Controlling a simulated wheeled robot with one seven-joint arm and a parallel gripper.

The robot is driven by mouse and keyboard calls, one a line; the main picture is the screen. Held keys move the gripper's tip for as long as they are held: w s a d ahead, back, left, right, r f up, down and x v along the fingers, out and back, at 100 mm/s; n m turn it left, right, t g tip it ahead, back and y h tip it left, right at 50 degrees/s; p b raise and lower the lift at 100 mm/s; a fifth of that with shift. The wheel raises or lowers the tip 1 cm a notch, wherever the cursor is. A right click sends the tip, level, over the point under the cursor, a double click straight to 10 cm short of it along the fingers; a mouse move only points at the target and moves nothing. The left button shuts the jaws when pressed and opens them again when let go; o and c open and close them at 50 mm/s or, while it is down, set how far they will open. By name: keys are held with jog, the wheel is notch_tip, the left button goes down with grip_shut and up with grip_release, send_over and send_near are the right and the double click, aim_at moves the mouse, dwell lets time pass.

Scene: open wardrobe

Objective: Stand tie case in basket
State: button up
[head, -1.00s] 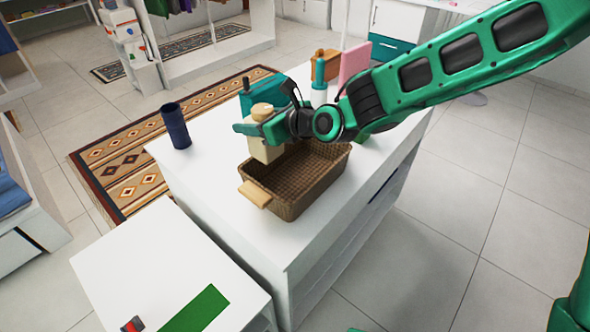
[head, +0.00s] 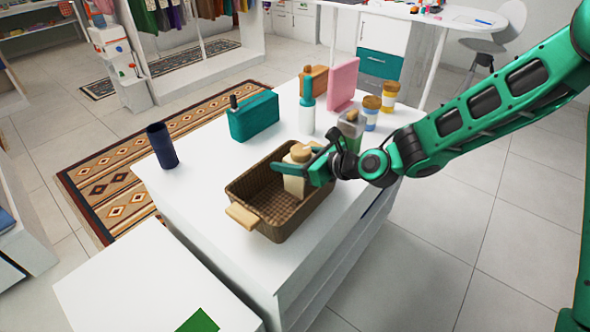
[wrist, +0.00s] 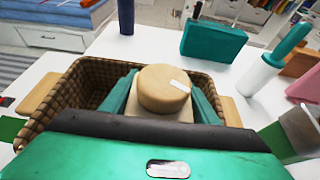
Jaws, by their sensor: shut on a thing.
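A cream container with a round tan lid (head: 294,184) is upright between the fingers of my gripper (head: 296,167), which is shut on it. It is within the outline of the woven brown basket (head: 285,229), towards its far right side. The container's foot looks lower than the rim, but I cannot tell whether it touches the basket floor. In the wrist view, its lid (wrist: 164,88) stands between the two green fingers, with the basket wall (wrist: 62,98) around to the left. A dark blue cylinder (head: 162,147) stands upright at the left; I cannot tell which is the tie case.
The basket has tan handles and stands on a white island top (head: 205,178). Behind it are a teal case (head: 254,117), a white bottle with a teal top (head: 307,113), a pink block (head: 343,84) and two jars. A clear-topped green container (head: 350,128) stands close to my wrist.

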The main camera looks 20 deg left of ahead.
notch_tip(320, 180, down, 4)
jog(key=shift+r, duration=0.15)
jog(key=o, duration=1.1)
jog(key=shift+o, duration=0.2)
jog(key=v, duration=1.2)
